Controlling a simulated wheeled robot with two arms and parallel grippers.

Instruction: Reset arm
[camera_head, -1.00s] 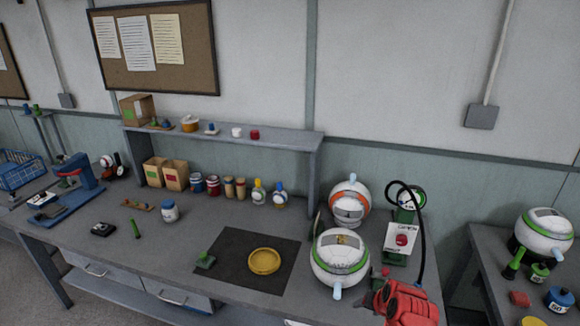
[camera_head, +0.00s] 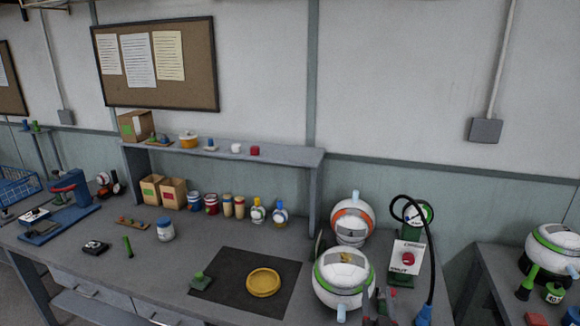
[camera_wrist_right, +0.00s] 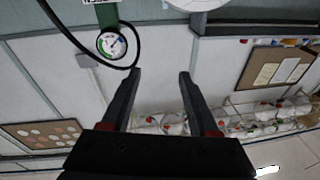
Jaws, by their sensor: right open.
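My right gripper (camera_head: 376,296) shows at the bottom edge of the head view, just right of the white and green ball (camera_head: 343,278). Only its finger ends are in frame there. In the right wrist view both dark fingers (camera_wrist_right: 158,75) stand apart with nothing between them, so it is open and empty. My left gripper is in neither current view.
A pump with a gauge (camera_head: 408,258) and black hose stands behind my right gripper. An orange-striped ball (camera_head: 352,220) is beside it. The front-left bench has free room.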

